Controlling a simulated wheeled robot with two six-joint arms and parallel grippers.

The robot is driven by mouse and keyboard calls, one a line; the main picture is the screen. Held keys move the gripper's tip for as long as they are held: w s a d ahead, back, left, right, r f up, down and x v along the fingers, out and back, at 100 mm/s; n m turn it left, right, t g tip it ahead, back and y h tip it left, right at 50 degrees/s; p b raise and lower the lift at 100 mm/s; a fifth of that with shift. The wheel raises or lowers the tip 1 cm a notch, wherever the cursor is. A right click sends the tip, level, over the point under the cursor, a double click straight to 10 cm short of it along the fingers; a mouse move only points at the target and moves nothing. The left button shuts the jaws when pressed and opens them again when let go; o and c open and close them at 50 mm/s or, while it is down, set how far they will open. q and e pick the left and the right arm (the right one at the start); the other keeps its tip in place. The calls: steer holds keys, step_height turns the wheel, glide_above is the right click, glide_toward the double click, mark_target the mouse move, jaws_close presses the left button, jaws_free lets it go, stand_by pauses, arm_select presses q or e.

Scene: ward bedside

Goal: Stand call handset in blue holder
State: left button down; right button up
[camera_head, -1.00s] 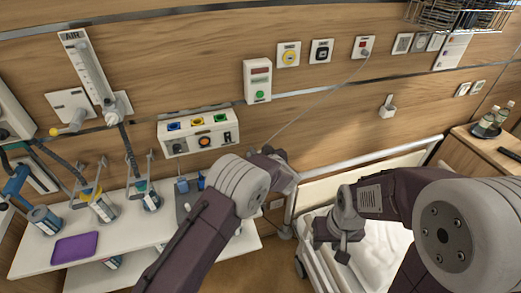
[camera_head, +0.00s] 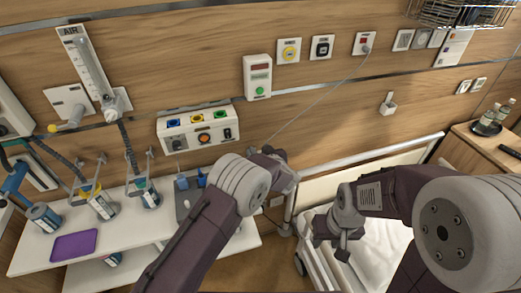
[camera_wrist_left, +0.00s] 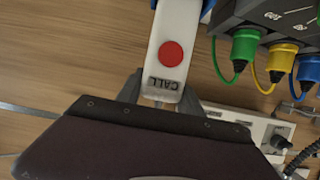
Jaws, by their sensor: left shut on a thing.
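The white call handset (camera_wrist_left: 168,74), with a red button and an upside-down CALL label, is between my left gripper's fingers (camera_wrist_left: 163,92) in the left wrist view. The gripper is shut on it. In the head view my left arm hides the handset and fingertips. The blue holder (camera_head: 202,178) appears as two upright blue pieces on the shelf, left of my left wrist. Blue also shows on both sides of the handset's far end in the wrist view (camera_wrist_left: 207,9); I cannot tell whether they touch. My right gripper (camera_head: 342,250) hangs over the bed; its jaw opening is unclear.
A thin cord (camera_head: 318,98) runs from a wall socket (camera_head: 363,44) down behind my left wrist. The shelf (camera_head: 130,240) holds several bottles and a purple pad (camera_head: 74,246). An outlet box (camera_head: 198,130) is on the wall above. The bed (camera_head: 375,250) is at right.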

arm_select(q)
steer(key=shift+f, duration=0.15)
stand_by(0.5)
steer(key=shift+f+b, duration=0.45)
steer(key=shift+f, duration=0.35)
steer(key=shift+f, duration=0.1)
stand_by(0.4)
steer(key=shift+f, duration=0.15)
stand_by(0.5)
steer(key=c, duration=0.7)
jaws_free()
